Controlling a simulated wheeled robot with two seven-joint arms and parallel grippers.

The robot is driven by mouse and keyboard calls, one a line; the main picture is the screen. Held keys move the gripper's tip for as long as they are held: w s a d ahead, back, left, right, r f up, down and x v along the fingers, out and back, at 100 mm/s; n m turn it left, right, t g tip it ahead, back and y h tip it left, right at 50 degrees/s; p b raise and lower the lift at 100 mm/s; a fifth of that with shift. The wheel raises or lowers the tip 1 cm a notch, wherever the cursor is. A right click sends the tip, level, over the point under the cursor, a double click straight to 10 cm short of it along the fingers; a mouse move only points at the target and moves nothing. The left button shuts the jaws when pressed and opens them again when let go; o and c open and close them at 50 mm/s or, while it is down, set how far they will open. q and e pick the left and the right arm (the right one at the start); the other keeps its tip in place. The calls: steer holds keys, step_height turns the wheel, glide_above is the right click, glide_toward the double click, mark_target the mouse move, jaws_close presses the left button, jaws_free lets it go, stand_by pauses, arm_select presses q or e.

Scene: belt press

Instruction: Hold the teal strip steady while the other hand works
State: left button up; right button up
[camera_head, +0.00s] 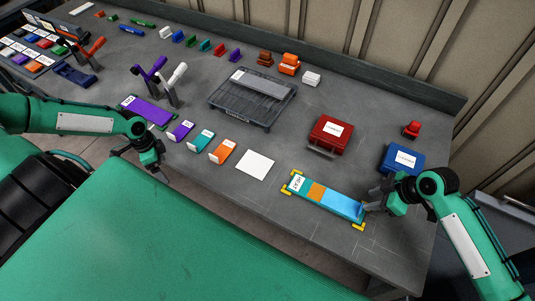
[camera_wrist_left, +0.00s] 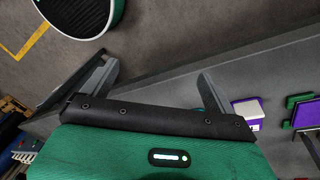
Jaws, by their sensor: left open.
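The teal strip (camera_head: 298,209) lies between yellow corner marks near the table's front right. A white label, an orange band and a light blue section cover much of its top. My right gripper (camera_head: 369,207) is at the strip's right end. Its fingertips are small and dark, so I cannot tell whether they touch or grip the strip. My left gripper (camera_head: 160,177) hangs just off the table's front edge, far left of the strip. In the left wrist view my left gripper (camera_wrist_left: 158,82) is open with nothing between its fingers.
A white card (camera_head: 255,165) and small orange, teal and purple labelled pieces lie left of the strip. A red box (camera_head: 325,143) and a blue box (camera_head: 388,160) stand behind it. A dark tray (camera_head: 240,112) sits mid-table. Bare table lies between the card and the red box.

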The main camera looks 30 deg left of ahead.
arm_select(q)
steer(key=w+d+r+n+h, duration=0.15)
steer(key=w+r, duration=0.25)
steer(key=r, duration=0.5)
steer(key=w+d+r+n+y, duration=0.15)
steer(key=w+r, duration=0.25)
steer(key=r, duration=0.4)
steer(key=m+y, duration=0.2)
steer(key=m, duration=1.1)
glide_above(303, 185)
step_height(303, 185, down, 7)
step_height(303, 185, down, 14)
steer(key=shift+s+r, duration=0.1)
steer(key=shift+r, duration=0.05)
steer(key=c, duration=1.3)
